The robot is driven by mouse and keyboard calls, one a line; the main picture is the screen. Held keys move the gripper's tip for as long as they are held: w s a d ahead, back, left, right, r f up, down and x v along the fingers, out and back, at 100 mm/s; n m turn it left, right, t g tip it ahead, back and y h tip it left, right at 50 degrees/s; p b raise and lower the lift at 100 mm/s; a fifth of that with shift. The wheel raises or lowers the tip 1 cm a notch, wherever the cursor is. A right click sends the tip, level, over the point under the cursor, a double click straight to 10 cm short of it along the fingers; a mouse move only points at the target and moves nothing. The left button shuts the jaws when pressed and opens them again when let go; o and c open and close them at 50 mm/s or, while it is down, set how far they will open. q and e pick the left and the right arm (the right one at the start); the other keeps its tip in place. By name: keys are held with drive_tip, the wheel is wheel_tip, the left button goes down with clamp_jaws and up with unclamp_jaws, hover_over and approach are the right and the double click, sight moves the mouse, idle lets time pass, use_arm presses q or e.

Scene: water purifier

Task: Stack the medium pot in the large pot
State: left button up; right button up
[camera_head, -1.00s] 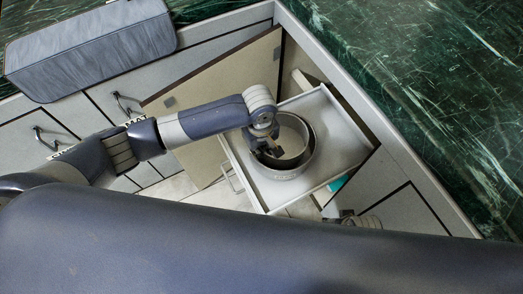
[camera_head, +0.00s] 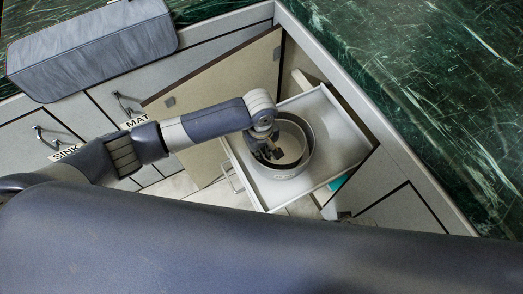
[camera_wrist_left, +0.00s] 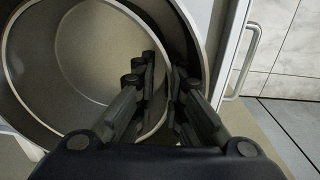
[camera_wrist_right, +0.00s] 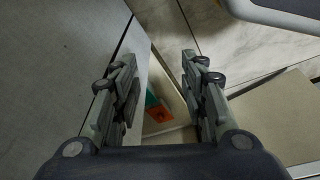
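The large pot (camera_head: 283,173), a round metal pot, stands in the pulled-out white drawer; its dark inner wall shows in the left wrist view (camera_wrist_left: 172,22). The medium pot (camera_head: 293,128) is inside it, its rim within the large pot's rim; its pale floor shows in the left wrist view (camera_wrist_left: 95,50). My left gripper (camera_head: 268,154) is down at the pots, its fingers (camera_wrist_left: 168,72) slightly apart around the medium pot's near wall, one inside and one in the gap between pots. I cannot tell contact. My right gripper (camera_wrist_right: 155,75) is open and empty.
The drawer (camera_head: 335,140) is out beneath the green marble counter (camera_head: 430,90). An open cabinet door (camera_head: 215,90) stands left of it. A teal and orange object (camera_wrist_right: 158,112) lies low between the right fingers in the right wrist view. A grey padded box (camera_head: 90,48) is at upper left.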

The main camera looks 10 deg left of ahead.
drive_tip(key=shift+w+r, duration=0.15)
drive_tip(key=shift+w, duration=0.05)
use_arm(q)
drive_tip(key=shift+r, duration=0.2)
drive_tip(key=shift+r+b, duration=0.3)
drive_tip(key=shift+r+p, duration=0.3)
drive_tip(key=shift+r, duration=0.35)
wheel_tip(320, 180, up, 5)
drive_tip(key=shift+r+p, duration=0.2)
drive_tip(key=shift+p, duration=0.65)
drive_tip(key=shift+r, duration=0.5)
use_arm(e)
drive_tip(key=s+f, duration=0.3)
drive_tip(key=f, duration=0.2)
drive_tip(key=shift+s+d+f, duration=0.15)
drive_tip(key=shift+s+f, duration=0.05)
drive_tip(key=shift+f, duration=0.15)
